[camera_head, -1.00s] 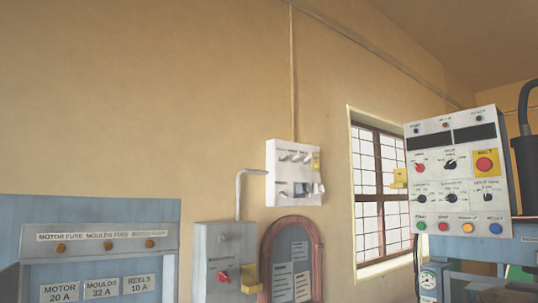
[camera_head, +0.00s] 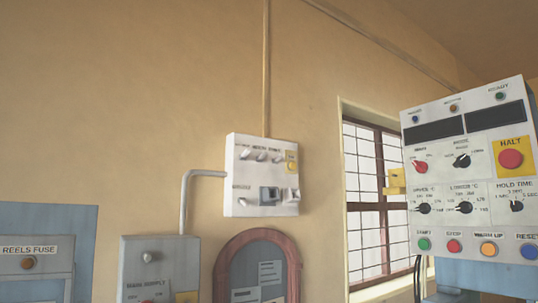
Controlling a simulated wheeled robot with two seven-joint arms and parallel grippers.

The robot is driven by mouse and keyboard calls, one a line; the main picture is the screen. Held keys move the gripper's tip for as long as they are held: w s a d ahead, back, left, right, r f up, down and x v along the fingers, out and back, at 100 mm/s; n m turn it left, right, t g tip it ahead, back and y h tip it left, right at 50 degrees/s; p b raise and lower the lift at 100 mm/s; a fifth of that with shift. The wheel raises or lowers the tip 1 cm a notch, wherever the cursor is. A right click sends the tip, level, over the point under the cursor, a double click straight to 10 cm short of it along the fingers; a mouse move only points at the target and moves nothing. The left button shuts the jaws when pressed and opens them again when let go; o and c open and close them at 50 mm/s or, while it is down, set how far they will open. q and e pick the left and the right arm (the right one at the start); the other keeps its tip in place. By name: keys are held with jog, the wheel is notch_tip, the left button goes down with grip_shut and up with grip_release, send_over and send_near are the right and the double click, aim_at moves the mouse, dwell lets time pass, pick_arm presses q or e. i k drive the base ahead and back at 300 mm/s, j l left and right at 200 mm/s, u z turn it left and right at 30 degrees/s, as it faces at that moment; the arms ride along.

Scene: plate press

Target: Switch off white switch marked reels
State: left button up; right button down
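A white switch box (camera_head: 238,174) hangs on the wall near the middle. It has a row of small white switches (camera_head: 262,156) at the top and another small white switch (camera_head: 244,203) at lower left. A dark square part (camera_head: 269,194) and a white rocker-like part (camera_head: 292,195) sit at lower right. The box's labels are too blurred to read, so I cannot tell which switch is marked reels or how each is set. Neither of my grippers is in view.
A grey box (camera_head: 137,270) with a conduit stands below left of the switch box. An arched red-brown frame (camera_head: 222,270) is below it. A control panel (camera_head: 478,160) with a HALT button (camera_head: 510,159) stands at right, before a barred window (camera_head: 365,190).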

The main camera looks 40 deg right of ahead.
aim_at(276, 160)
jog(key=i+l, duration=0.1)
jog(key=l, duration=0.75)
jog(key=i+l, duration=0.1)
jog(key=l, duration=0.7)
jog(key=u, duration=0.05)
